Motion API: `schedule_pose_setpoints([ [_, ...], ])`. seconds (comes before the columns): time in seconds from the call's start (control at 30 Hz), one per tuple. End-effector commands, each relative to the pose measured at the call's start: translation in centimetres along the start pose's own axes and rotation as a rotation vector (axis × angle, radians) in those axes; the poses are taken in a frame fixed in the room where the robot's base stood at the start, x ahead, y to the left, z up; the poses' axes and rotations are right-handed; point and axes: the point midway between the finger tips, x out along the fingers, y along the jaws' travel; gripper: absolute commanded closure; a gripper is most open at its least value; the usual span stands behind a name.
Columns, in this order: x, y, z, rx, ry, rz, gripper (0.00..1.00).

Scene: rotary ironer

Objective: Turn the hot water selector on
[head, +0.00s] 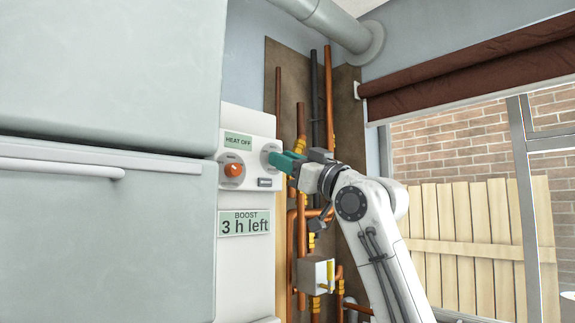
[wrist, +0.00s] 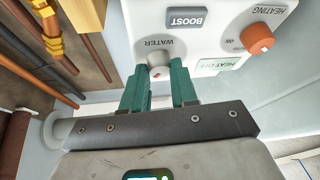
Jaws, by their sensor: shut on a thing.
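The hot water selector (wrist: 158,58) is a pale knob labelled WATER on a white control panel (wrist: 212,45). In the wrist view it sits between the tips of my gripper's green fingers (wrist: 160,78). My gripper (head: 278,157) is shut on the selector. In the head view the fingers reach the panel from the right and partly hide the selector (head: 268,150). The selector's exact pointer position cannot be read.
An orange HEATING knob (wrist: 258,39) sits beside the selector on the panel, with a HEAT OFF display (head: 238,139). A BOOST display (head: 244,223) reads "3 h left". Copper pipes (head: 301,120) run close to the right. A large grey cabinet (head: 110,235) stands left.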

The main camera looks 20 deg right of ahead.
Motion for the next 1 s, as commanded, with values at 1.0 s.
schedule_pose_setpoints([
  [1.0,0.11,-0.46,-0.04,0.442,0.021,0.205,1.00],
])
